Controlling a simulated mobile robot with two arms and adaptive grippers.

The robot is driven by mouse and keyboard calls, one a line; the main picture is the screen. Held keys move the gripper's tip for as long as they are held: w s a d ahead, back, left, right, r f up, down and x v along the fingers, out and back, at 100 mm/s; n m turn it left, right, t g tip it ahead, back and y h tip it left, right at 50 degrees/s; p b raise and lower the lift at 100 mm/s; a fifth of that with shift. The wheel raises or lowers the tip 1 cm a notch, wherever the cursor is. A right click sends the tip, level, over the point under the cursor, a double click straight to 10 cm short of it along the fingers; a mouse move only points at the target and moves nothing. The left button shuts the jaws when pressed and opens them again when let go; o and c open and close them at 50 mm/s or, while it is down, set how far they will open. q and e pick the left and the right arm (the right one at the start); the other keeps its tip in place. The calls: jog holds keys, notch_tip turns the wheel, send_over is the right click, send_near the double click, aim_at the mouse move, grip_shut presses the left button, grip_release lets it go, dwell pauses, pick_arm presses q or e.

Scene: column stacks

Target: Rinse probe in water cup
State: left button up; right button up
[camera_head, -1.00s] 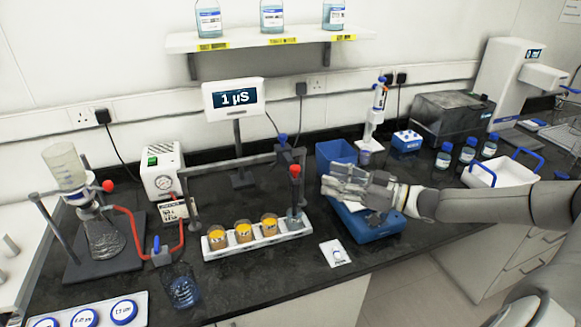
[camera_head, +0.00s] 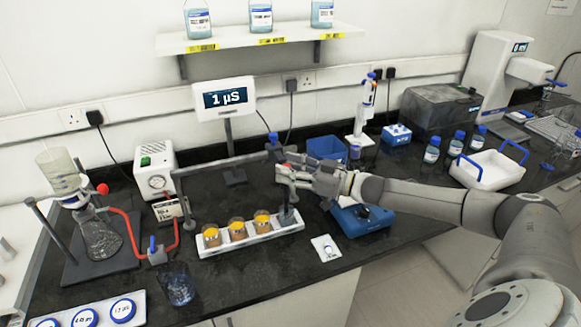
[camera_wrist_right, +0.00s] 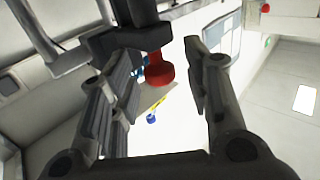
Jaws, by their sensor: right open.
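The probe hangs from the rail of a stand; its red knob (camera_wrist_right: 160,68) shows between my right fingers in the right wrist view. In the head view my right gripper (camera_head: 290,170) is at the probe's top and hides part of it. The gripper is open, with a gap beside the knob. The probe's lower end (camera_head: 287,214) is at the clear cup at the right end of a white rack (camera_head: 262,238). Several cups with orange contents (camera_head: 237,230) stand in the same rack. My left gripper is not in view.
A meter (camera_head: 225,98) reading 1 µS stands behind the rail. A blue bin (camera_head: 325,146) and a blue device (camera_head: 362,220) are right of the rack. A glass beaker (camera_head: 178,288) and filter flask (camera_head: 100,238) stand at the left.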

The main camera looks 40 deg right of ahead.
jog(key=shift+s, duration=0.1)
grip_shut()
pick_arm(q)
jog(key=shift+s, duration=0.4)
pick_arm(e)
notch_tip(320, 180, up, 6)
jog(key=p, duration=0.4)
jog(key=shift+r+p, duration=0.25)
jog(key=shift+p, duration=0.1)
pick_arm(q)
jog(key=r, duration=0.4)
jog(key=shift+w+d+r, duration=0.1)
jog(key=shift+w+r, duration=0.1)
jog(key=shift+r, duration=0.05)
pick_arm(e)
jog(key=shift+d, duration=0.1)
jog(key=shift+c, duration=0.2)
grip_release()
jog(key=shift+o, duration=0.2)
